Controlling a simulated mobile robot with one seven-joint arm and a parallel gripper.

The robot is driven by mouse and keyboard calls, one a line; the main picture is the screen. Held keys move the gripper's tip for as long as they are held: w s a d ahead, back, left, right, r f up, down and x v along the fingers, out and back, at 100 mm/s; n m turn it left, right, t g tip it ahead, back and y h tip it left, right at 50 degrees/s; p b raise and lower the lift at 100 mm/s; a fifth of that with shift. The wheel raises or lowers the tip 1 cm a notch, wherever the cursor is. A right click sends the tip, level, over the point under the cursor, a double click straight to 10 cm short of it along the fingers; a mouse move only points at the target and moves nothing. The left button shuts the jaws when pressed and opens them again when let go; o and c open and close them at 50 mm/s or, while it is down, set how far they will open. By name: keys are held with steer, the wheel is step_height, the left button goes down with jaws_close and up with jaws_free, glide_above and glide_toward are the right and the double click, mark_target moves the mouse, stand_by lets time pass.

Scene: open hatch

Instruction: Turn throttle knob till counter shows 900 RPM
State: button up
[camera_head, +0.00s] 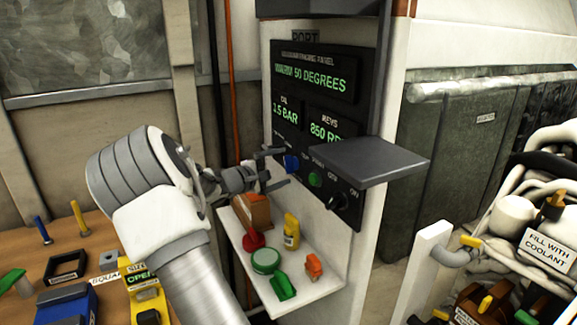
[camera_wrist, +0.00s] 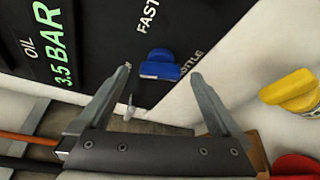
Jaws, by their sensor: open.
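The blue throttle knob (camera_head: 291,163) sits on the black front of the control panel (camera_head: 311,105). It also shows in the wrist view (camera_wrist: 160,65), beside a partly hidden label ending in "OTTLE". The revs counter (camera_head: 327,130) reads 850, with its unit partly cut off. My gripper (camera_head: 274,168) is open, its fingers pointing at the panel beside the knob. In the wrist view the knob appears between the two spread fingertips (camera_wrist: 162,73), with a gap on each side. I cannot tell how far the fingertips are from the panel.
A dark shelf-like plate (camera_head: 368,158) juts out right of the knob. A green knob (camera_head: 315,179) and a dark ON switch (camera_head: 338,202) are nearby. Below, a white ledge (camera_head: 318,284) holds several small coloured items, including a yellow bottle (camera_head: 291,231).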

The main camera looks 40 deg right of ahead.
steer(key=a+r, duration=0.1)
steer(key=a, duration=0.6)
steer(key=shift+s, duration=0.25)
steer(key=shift+a, duration=0.1)
